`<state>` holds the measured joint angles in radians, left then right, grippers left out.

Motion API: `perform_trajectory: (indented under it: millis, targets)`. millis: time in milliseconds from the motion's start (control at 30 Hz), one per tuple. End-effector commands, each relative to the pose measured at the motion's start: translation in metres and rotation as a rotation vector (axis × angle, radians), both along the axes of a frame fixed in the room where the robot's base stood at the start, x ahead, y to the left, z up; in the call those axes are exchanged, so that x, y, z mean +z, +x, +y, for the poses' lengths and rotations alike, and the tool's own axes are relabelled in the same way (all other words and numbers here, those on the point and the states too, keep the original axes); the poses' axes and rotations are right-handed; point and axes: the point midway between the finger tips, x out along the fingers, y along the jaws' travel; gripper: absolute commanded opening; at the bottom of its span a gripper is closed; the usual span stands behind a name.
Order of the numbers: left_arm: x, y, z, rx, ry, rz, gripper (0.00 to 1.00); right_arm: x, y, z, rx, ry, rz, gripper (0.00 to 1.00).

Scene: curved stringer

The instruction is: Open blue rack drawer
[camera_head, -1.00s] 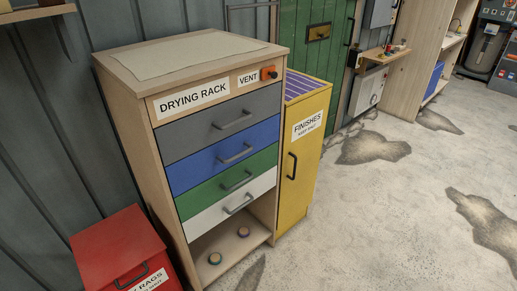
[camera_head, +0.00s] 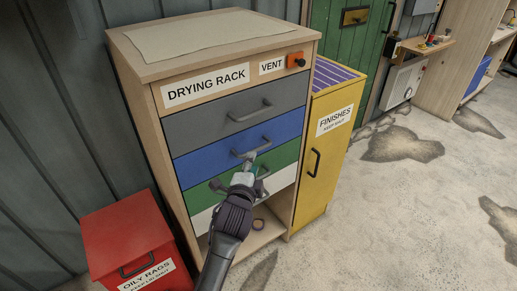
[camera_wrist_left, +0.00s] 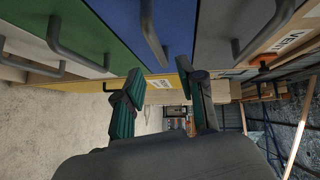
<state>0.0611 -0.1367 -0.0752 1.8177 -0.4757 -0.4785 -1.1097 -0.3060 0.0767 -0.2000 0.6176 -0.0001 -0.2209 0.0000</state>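The drying rack (camera_head: 155,95) has a stack of shut drawers: grey, blue, green and white from the top. The blue drawer (camera_head: 200,162) is flush with the front and carries a grey bar handle (camera_head: 252,150). My left gripper (camera_head: 250,166) is in front of the rack, its tips just below that handle. In the left wrist view the fingers (camera_wrist_left: 160,75) are open, with the blue drawer's handle (camera_wrist_left: 154,35) just beyond and between the tips. Nothing is held. The gripper covers part of the green and white drawers. My right gripper is not in view.
A red oily rags bin (camera_head: 130,240) stands at the rack's left. A yellow finishes cabinet (camera_head: 328,150) stands close at its right. An orange vent knob (camera_head: 297,61) sits above the grey drawer. The floor (camera_head: 400,220) at right is clear.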

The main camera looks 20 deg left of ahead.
Motion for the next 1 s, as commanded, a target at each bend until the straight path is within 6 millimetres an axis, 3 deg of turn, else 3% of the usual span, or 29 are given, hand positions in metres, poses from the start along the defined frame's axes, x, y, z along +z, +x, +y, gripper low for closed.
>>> perform_trajectory:
  millis: [200, 400, 833, 1000]
  targets:
    - [-0.006, 0.047, 0.005, 0.000, -0.002, 0.000, 0.39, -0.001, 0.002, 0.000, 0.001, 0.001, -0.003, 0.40]
    - [-0.011, 0.074, 0.008, 0.000, -0.002, 0.000, 0.39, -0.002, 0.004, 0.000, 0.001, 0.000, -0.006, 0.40]
    - [-0.012, 0.084, 0.010, 0.000, -0.002, 0.001, 0.39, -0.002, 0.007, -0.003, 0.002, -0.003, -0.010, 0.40]
    - [-0.012, 0.084, 0.010, 0.000, -0.002, 0.001, 0.13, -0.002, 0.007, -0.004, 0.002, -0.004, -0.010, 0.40]
